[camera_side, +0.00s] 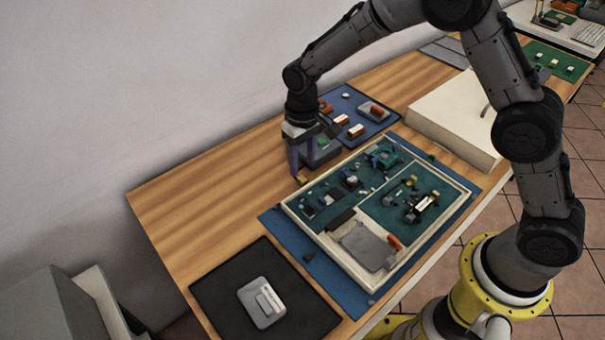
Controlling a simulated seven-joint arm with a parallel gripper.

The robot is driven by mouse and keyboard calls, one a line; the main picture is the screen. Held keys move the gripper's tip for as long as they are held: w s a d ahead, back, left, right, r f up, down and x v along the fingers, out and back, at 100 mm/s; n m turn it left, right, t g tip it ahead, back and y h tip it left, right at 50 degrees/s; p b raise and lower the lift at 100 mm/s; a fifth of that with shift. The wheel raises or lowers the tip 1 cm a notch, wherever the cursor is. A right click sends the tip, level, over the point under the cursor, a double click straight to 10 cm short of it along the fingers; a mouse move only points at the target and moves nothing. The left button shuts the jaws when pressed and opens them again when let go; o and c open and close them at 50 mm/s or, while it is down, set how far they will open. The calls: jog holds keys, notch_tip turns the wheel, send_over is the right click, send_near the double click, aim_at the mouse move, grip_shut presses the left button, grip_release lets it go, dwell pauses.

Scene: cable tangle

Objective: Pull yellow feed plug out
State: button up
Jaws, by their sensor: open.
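A small yellow piece (301,181) sits at the far left corner of the framed tray (318,247), just below my gripper's near fingertip. It may be the yellow feed plug, but it is too small to be sure. My gripper (312,164) points down over the tray's far left edge, open, with nothing seen held between its fingers. I cannot tell if a finger touches the yellow piece. Other small yellow parts (412,181) stand on the green board (385,212) in the tray. Any cable at the yellow piece cannot be made out.
A dark grey box with a green top (323,154) stands close behind my gripper. A blue mat (346,107) with orange-marked parts lies beyond. A cream box (455,120) stands at the right. A black mat (215,292) holds a grey device (262,302). The wooden table's left part is clear.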

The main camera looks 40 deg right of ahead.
aim_at(302, 179)
jog(key=shift+f, duration=2.35)
grip_shut()
